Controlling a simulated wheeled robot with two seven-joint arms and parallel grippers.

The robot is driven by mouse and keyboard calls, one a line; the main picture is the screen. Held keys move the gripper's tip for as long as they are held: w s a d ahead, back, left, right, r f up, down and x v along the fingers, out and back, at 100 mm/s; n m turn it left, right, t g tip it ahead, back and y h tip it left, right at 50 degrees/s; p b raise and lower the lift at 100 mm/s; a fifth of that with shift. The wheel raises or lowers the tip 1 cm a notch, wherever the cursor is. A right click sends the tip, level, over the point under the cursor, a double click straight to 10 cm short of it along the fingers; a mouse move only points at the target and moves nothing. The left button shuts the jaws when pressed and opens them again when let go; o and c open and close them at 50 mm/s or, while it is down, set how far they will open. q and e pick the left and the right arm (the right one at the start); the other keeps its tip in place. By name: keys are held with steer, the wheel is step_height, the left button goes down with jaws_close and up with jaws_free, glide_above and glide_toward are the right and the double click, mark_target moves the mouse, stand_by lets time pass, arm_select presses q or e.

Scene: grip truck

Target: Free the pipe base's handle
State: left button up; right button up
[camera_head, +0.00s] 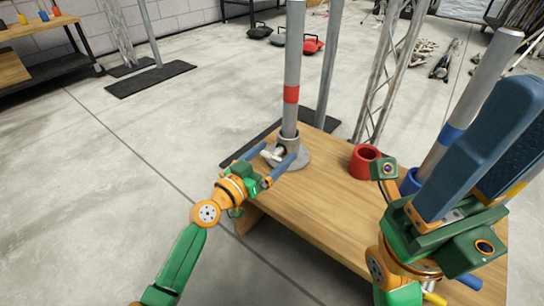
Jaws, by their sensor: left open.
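A grey metal pipe (291,70) with a red band stands upright in a round grey pipe base (300,160) on a wooden table top. A pale handle (272,155) sticks out from the base's front left side. My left gripper (267,152) is open at the base, with its blue fingers on either side of the handle. Whether either finger touches it cannot be told. My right gripper (498,145) is large and close at the right, its blue fingers pointing up. The gap between them is partly hidden.
A red ring-shaped collar (363,162) stands on the wooden table (320,205). A second pipe (483,80) with a blue band stands behind my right gripper. Metal truss uprights (385,75) rise beyond the table. The table's middle is clear.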

arm_select(q)
steer(key=shift+c, duration=0.2)
steer(key=c, duration=1.3)
steer(key=shift+o, duration=0.2)
steer(key=shift+n, duration=0.3)
steer(key=shift+w+a+f+n, duration=0.1)
steer(key=shift+a+n, duration=0.05)
steer(key=shift+n, duration=2.95)
steer(key=o, duration=1.3)
steer(key=shift+p+v, duration=0.85)
steer(key=shift+v, duration=2.7)
